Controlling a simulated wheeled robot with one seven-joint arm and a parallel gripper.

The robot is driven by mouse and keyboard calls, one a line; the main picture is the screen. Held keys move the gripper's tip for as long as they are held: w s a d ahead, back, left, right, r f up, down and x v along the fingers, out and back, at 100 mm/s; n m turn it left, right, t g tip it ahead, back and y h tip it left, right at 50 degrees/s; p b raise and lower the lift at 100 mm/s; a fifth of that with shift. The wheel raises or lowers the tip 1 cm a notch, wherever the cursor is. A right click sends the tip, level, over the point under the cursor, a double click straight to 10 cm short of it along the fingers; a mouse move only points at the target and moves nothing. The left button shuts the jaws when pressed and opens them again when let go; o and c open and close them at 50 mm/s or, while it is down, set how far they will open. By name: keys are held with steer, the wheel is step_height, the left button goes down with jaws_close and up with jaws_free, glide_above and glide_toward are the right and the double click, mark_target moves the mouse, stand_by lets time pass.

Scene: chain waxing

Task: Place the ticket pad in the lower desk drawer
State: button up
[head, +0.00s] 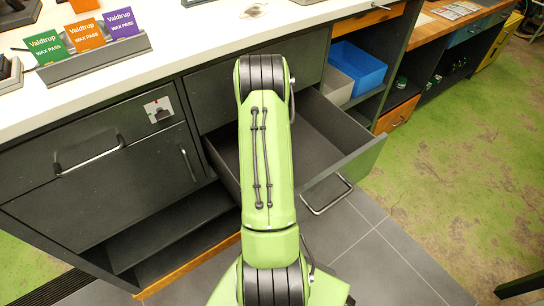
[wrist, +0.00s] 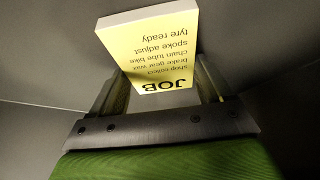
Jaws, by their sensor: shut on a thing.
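The ticket pad (wrist: 155,50) is a thick yellow pad with black "JOB" print, seen upside down in the wrist view. My gripper (wrist: 162,85) is shut on it, with one finger on each side. Plain dark grey surfaces surround the pad in that view. The lower desk drawer (head: 322,138) is pulled out in the head view, below a closed drawer front. Its visible right part is empty. My green arm reaches across the drawer and hides its middle, along with my gripper and the pad, in the head view.
The white worktop (head: 190,60) holds a grey rack (head: 98,62) of green, orange and purple wax passes. A blue bin (head: 357,68) sits on a shelf right of the drawer. A closed cabinet door (head: 105,185) is at left. Grey floor tiles lie clear in front.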

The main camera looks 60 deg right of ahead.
steer(key=shift+f, duration=0.2)
steer(key=o, duration=1)
steer(key=shift+r, duration=0.1)
steer(key=p+v, duration=0.3)
steer(key=v, duration=0.9)
steer(key=shift+r+p, duration=0.2)
steer(key=shift+p, duration=0.1)
steer(key=w+a+r+n+t+y, duration=0.1)
steer(key=w+a+r+n, duration=0.25)
steer(key=a+r, duration=0.4)
steer(key=w+a+r+n+t, duration=0.1)
steer(key=w+a+r+n, duration=0.1)
steer(key=w+a+r, duration=0.4)
steer(key=s+a+r+n+y, duration=0.1)
steer(key=s+a+r+n, duration=0.2)
steer(key=a, duration=0.4)
steer(key=s+a+r+n+t+y, duration=0.1)
steer(key=s+a+r+n, duration=0.2)
steer(key=s+a, duration=0.2)
steer(key=s+a+r+n+t+y, duration=0.1)
steer(key=s+a+r+n, duration=0.2)
steer(key=a, duration=0.6)
steer(key=shift+s+a, duration=0.2)
steer(key=shift+s, duration=0.8)
steer(key=shift+r, duration=0.15)
